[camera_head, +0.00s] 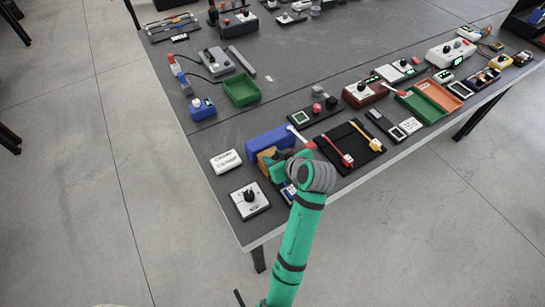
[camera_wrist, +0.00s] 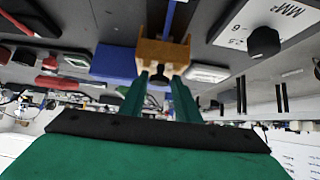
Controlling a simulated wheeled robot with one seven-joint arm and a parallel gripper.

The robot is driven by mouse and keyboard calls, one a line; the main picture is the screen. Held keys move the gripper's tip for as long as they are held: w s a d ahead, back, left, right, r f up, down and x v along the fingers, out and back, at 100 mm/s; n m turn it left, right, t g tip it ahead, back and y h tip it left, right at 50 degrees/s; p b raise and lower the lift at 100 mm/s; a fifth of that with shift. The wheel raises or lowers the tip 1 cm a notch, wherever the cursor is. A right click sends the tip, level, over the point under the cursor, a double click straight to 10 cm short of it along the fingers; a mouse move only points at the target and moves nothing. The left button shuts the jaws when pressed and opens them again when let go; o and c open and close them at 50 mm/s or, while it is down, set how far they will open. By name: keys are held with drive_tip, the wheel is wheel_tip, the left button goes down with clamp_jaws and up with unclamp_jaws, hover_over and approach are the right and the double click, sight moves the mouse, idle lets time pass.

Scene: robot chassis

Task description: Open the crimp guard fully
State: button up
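An ochre bracket-like block (camera_head: 265,161), which may be the crimp guard, stands beside a blue box (camera_head: 268,143) near the table's front edge. In the wrist view the ochre block (camera_wrist: 163,52) is straight ahead of my gripper (camera_wrist: 160,79). The two green fingers are apart, with a dark rounded piece (camera_wrist: 159,77) between or just beyond their tips. I cannot tell if they touch it. The blue box (camera_wrist: 112,62) shows to the left there. How far the guard is open is unclear.
A white dial plate with a black knob (camera_head: 249,198) lies at the front left corner, also in the wrist view (camera_wrist: 263,42). A white label box (camera_head: 226,161) is to the left. A black tray (camera_head: 349,147) with red and yellow tools is to the right.

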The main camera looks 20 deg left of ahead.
drive_tip(key=shift+s+d+f, duration=0.1)
drive_tip(key=shift+f, duration=0.6)
drive_tip(key=shift+w+a+r+g+h, duration=0.15)
drive_tip(key=shift+w+r+g+h, duration=0.05)
drive_tip(key=shift+r+g+h, duration=0.2)
drive_tip(key=shift+w+a+r+g+h, duration=0.2)
drive_tip(key=shift+r+g+h, duration=0.1)
drive_tip(key=shift+r+h, duration=0.2)
drive_tip(key=shift+c, duration=0.9)
